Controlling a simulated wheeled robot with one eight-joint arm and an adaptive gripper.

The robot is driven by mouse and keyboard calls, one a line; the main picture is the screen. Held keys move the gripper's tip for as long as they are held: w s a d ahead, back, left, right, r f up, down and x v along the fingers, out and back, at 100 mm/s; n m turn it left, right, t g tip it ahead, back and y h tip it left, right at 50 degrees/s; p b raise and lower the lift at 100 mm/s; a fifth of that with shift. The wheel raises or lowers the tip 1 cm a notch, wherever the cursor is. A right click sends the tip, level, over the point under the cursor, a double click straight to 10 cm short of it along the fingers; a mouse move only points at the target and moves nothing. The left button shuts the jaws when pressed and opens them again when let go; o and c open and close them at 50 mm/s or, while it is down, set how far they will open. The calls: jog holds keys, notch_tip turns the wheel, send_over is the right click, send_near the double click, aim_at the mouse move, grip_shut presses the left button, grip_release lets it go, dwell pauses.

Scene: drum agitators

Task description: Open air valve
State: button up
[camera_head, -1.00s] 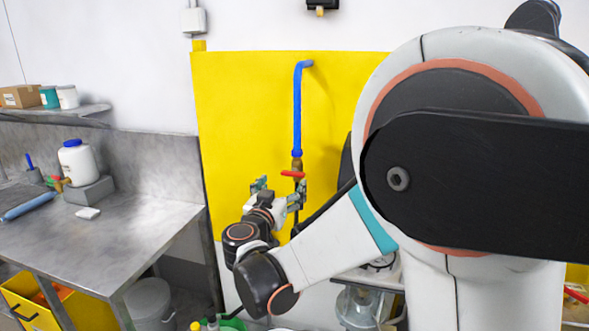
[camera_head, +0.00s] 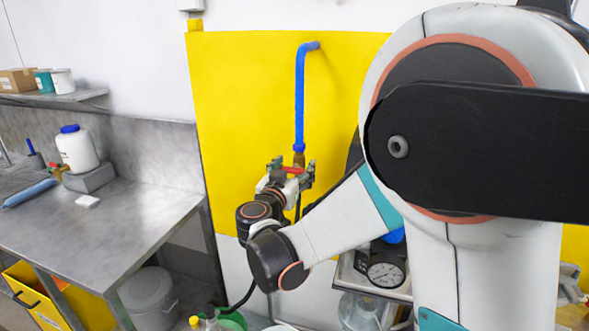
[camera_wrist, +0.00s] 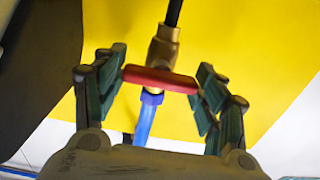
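The air valve is a brass fitting with a red bar handle (camera_head: 293,170), below a blue pipe (camera_head: 299,95) on the yellow wall panel. In the wrist view the red handle (camera_wrist: 160,80) lies crosswise in front of the brass body (camera_wrist: 163,48). My gripper (camera_head: 292,175) is at the valve, one finger on each side of the handle. In the wrist view my gripper (camera_wrist: 160,85) is spread wide, with the handle's ends close to both fingers. I cannot tell whether they touch. Part of the lower valve is hidden behind my gripper.
A metal bench (camera_head: 125,220) stands at left with a white bottle (camera_head: 77,148). A grey bin (camera_head: 148,295) is beneath it. The yellow panel (camera_head: 240,120) is close behind my gripper.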

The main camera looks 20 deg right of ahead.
jog(key=c, duration=0.4)
jog(key=shift+n, duration=0.3)
jog(key=n+b, duration=0.1)
jog(key=n, duration=0.2)
jog(key=shift+a+n, duration=0.1)
jog(key=shift+n, duration=0.2)
jog(key=n+b, duration=0.1)
jog(key=n, duration=0.3)
jog(key=shift+w+a+f+n, duration=0.1)
jog(key=shift+n, duration=0.2)
jog(key=n+b, duration=0.1)
jog(key=n, duration=0.8)
jog(key=shift+a+f+b, duration=0.1)
jog(key=shift+f+b, duration=0.05)
jog(key=shift+b, duration=0.2)
